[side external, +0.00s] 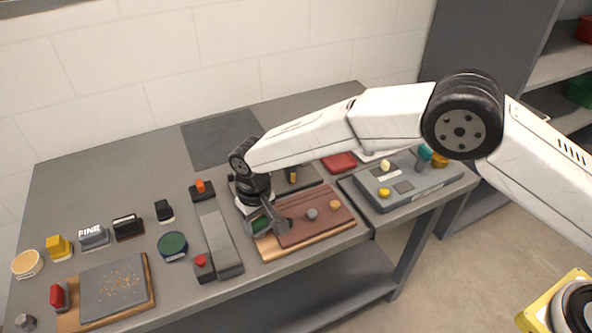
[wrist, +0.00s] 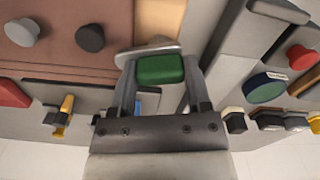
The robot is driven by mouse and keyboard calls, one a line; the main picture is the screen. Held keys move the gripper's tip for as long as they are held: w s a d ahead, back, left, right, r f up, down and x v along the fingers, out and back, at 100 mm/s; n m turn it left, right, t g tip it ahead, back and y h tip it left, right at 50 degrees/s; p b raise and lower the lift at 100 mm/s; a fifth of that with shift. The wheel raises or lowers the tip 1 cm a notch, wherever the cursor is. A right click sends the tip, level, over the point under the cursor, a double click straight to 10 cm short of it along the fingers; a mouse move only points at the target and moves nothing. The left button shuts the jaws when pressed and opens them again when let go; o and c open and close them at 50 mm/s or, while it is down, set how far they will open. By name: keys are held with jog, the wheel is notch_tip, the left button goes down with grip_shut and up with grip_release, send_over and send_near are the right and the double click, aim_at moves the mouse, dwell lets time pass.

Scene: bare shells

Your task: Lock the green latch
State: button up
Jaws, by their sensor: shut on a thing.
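The green latch (wrist: 160,70) shows in the wrist view as a green block on a pale grey metal plate, between my two fingers. It also shows in the side external view (side external: 259,225), partly hidden by my gripper, at the left end of the brown board (side external: 295,232). My gripper (wrist: 158,82) is shut on the green latch, one finger on each side of it. In the side external view, my gripper (side external: 266,220) reaches down to the board's left end. How far the latch is turned cannot be told.
A long grey block (side external: 218,238) with a red button (side external: 201,261) lies close on the left. A round green-topped piece (side external: 172,244) sits farther left.

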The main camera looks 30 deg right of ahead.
aim_at(259, 220)
jog(key=shift+r+m, duration=0.1)
jog(key=shift+m, duration=1.5)
jog(key=o, duration=1.3)
jog(key=shift+r, duration=0.1)
jog(key=shift+r, duration=3.8)
